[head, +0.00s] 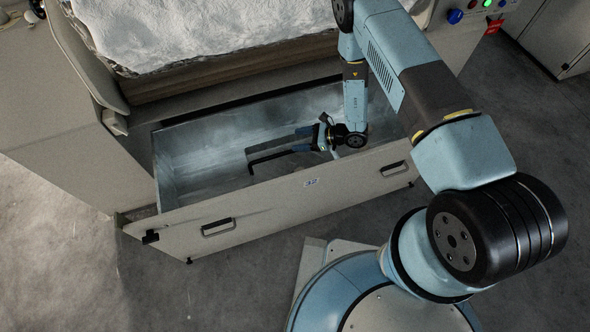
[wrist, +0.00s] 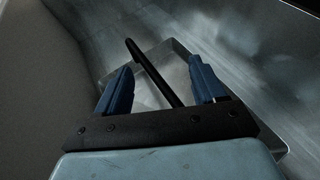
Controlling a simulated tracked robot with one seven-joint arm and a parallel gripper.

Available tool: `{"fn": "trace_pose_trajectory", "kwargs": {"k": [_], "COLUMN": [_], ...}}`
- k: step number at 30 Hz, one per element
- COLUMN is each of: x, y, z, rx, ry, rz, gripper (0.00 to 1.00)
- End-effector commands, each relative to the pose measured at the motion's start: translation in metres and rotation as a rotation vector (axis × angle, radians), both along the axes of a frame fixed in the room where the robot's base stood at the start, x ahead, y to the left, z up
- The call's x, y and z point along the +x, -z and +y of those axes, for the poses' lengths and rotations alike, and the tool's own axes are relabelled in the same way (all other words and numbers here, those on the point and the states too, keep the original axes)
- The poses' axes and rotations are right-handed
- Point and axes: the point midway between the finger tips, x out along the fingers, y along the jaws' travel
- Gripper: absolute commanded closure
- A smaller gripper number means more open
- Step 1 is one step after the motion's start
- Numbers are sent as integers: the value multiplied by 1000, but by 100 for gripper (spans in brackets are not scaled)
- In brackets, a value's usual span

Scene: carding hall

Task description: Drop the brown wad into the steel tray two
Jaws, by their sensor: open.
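A long steel-lined tray (head: 190,165) stands pulled out below the machine in the head view, with a small, hard-to-read label on its front. My gripper (head: 303,139) is down inside it, right of its middle. In the wrist view the two blue fingers of my gripper (wrist: 161,68) are apart, so it is open. A thin black bar (wrist: 150,70) shows between the fingers there, and also reaches left of them in the head view (head: 270,157). I cannot tell whether it touches them. I see no brown wad in either view.
A shallow, light-coloured, square-rimmed shape (wrist: 173,48) lies beyond the fingers in the wrist view. The tray's front panel (head: 270,205) has two handles and stands between my base and the gripper. White fibre (head: 210,30) lies on the machine above. The floor at left is clear.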

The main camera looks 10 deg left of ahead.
Motion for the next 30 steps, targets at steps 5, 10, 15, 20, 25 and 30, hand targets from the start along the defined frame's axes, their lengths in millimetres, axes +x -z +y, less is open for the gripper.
{"fn": "trace_pose_trajectory", "kwargs": {"k": [5,10,15,20,25,30], "x": [3,5,8,9,10,10], "y": [-9,-21,-33,-42,-48,-50], "z": [-22,-52,-81,-104,-118,-123], "rx": [0,0,0,0,0,-1], "ry": [5,4,4,3,1,0], "rz": [1,0,0,0,1,1], "gripper": [31,31,31,31,31,31]}}
